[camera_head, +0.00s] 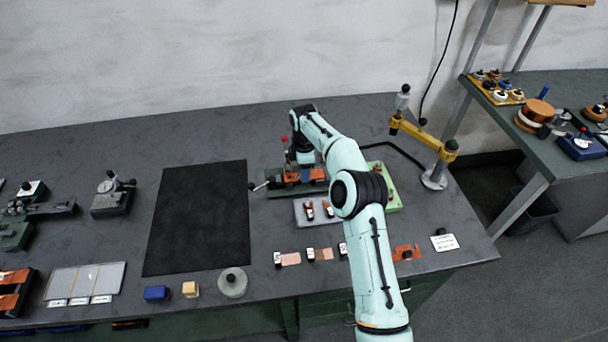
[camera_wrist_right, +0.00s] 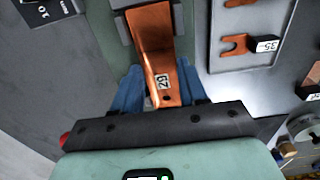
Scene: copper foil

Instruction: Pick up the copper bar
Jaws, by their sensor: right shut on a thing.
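The bar's far end lies between grey blocks of a green fixture (camera_wrist_right: 100,35). I cannot tell whether the bar is lifted clear of the fixture. In the head view my right gripper (camera_head: 304,152) is over the fixture at the back of the bench, and my arm partly hides it. My left gripper is not in view.
A grey tray (camera_head: 301,218) with small copper pieces lies in front of the fixture. A black mat (camera_head: 198,218) lies to its left. A yellow jointed arm on a stand (camera_head: 420,136) rises at the right. More copper pieces (camera_head: 291,259) lie near the front edge.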

